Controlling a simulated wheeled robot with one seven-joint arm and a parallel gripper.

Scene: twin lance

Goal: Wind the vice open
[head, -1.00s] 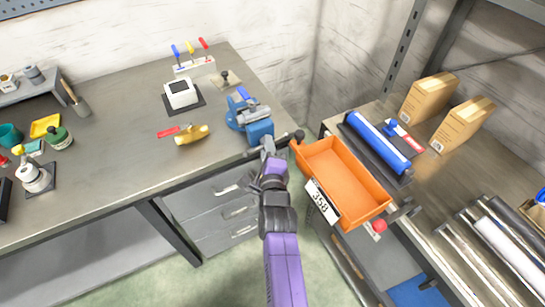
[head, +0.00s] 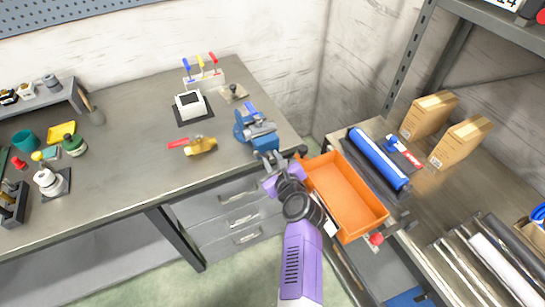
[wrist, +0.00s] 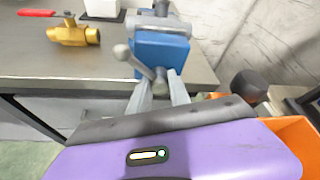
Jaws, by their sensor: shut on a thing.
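The vice (head: 256,136) is blue with a grey metal top and stands at the bench's front right corner. In the wrist view the blue vice (wrist: 163,52) is straight ahead, with a grey handle bar (wrist: 143,64) slanting across its front face and ending in a round ball at upper left. My gripper (head: 272,168) is at the vice's front, just off the bench edge. In the wrist view my gripper's fingers (wrist: 161,84) are shut around the lower part of the handle. The exact contact is partly hidden, and the jaw gap is not clear.
An orange bin (head: 345,195) lies close to the right of my wrist. A dark round knob (wrist: 250,86) shows beside it. A brass valve (head: 201,146) with a red lever and a white boxy device (head: 190,106) are on the bench left of the vice. The bench between is clear.

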